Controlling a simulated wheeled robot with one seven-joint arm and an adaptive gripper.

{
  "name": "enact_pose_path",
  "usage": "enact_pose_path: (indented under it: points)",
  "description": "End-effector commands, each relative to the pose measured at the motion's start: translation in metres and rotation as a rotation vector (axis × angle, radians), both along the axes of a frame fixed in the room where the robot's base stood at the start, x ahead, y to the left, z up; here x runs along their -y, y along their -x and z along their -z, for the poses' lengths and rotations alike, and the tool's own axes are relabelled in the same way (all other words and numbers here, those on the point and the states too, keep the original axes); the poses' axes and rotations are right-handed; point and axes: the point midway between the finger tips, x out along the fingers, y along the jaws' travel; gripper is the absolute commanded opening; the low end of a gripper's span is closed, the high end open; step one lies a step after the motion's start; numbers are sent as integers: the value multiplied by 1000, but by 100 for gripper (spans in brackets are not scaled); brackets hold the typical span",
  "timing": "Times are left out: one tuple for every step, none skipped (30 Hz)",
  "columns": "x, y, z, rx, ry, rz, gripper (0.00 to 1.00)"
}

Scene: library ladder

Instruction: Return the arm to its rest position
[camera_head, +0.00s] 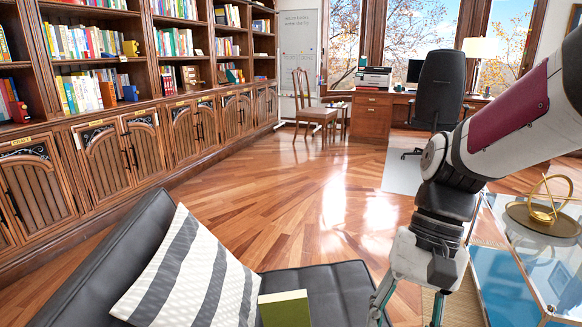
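My arm (530,110) reaches in from the right edge, a pale link with a maroon band, and bends down at its wrist joint. My gripper (409,306) hangs below it, pointing down near the bottom edge. Its two fingers stand apart with floor showing between them, so it looks open and empty. The fingertips are cut off by the frame. The gripper is to the right of the black leather seat (335,283) and to the left of the glass-topped table (505,262), apparently touching neither.
A green book (286,309) and a striped cushion (192,277) lie on the seat. A gold ring ornament (545,213) stands on the glass table. Bookshelves (140,95) line the left. A desk (372,117) and office chair (439,90) stand behind. The middle floor is clear.

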Motion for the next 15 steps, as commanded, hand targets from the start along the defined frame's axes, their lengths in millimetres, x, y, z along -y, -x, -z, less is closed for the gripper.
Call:
enact_pose_path:
  points:
    - [1, 11, -9, 36, 24, -30, 47]
    - [3, 18, -13, 54, 38, -45, 47]
    - [5, 27, -18, 79, 56, -67, 47]
    - [7, 34, -21, 96, 69, -83, 47]
    - [8, 40, -25, 115, 80, -99, 47]
    - [11, 50, -28, 138, 95, -119, 47]
    - [12, 56, -31, 157, 107, -135, 47]
    - [14, 63, -34, 174, 117, -150, 47]
    - [17, 72, -37, 200, 132, -170, 47]
    - [19, 78, -38, 218, 141, -185, 47]
    - [21, 84, -40, 235, 150, -197, 47]
    - [23, 92, -41, 255, 160, -216, 47]
    - [25, 97, -42, 270, 166, -228, 47]
    - [27, 102, -43, 284, 173, -238, 47]
    - [29, 108, -43, 300, 181, -253, 47]
